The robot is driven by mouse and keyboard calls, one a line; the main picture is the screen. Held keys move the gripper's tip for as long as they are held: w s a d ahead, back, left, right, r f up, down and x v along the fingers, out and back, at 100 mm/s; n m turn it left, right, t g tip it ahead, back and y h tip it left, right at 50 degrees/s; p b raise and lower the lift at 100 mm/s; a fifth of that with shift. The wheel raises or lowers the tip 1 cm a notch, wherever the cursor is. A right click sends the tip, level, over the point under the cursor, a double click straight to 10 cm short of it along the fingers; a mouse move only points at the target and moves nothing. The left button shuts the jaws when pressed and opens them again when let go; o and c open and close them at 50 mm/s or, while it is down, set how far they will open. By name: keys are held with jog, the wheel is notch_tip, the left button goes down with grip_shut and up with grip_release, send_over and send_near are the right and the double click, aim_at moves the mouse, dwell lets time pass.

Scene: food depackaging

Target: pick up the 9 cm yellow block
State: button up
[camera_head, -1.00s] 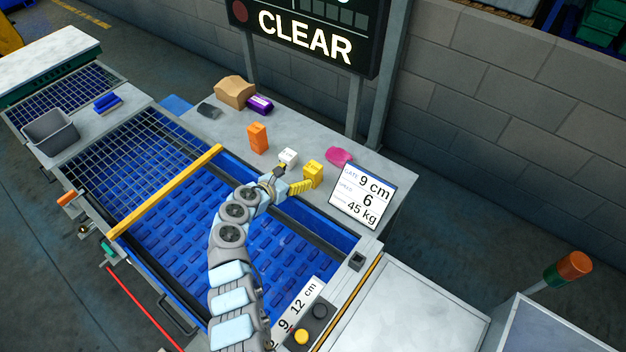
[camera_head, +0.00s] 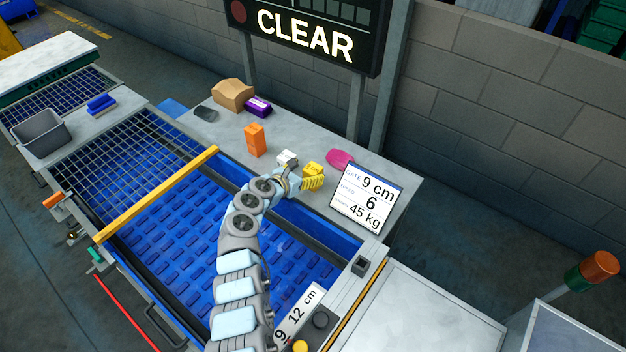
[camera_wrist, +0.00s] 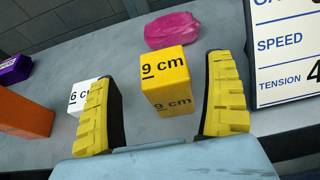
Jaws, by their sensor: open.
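The yellow block (camera_wrist: 166,85), marked "9 cm" on two faces, stands upright on the grey side table; it also shows in the head view (camera_head: 314,169), partly behind my gripper. My gripper (camera_wrist: 165,105) is open, its two yellow ribbed fingers apart, with the block seen between and beyond them. The block does not appear to be touched by either finger. In the head view my gripper (camera_head: 303,183) is at the near side of the block, and its fingers overlap the block's lower part.
A white "6 cm" block (camera_wrist: 83,97) is close by the left finger. An orange block (camera_head: 255,140), a purple packet (camera_head: 258,106) and a brown package (camera_head: 233,95) lie farther left. A pink item (camera_wrist: 171,30) lies behind the yellow block. A sign board (camera_head: 367,198) stands at right.

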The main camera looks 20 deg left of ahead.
aim_at(311, 170)
jog(key=shift+f+b+x, duration=0.25)
jog(key=shift+b+x, duration=1.5)
jog(key=shift+b, duration=0.3)
jog(key=shift+w+d+b, duration=0.15)
jog(key=shift+d+b, duration=0.05)
jog(key=shift+b, duration=0.1)
jog(key=shift+r, duration=0.1)
jog(key=shift+c, duration=0.3)
jog(key=c, duration=1.2)
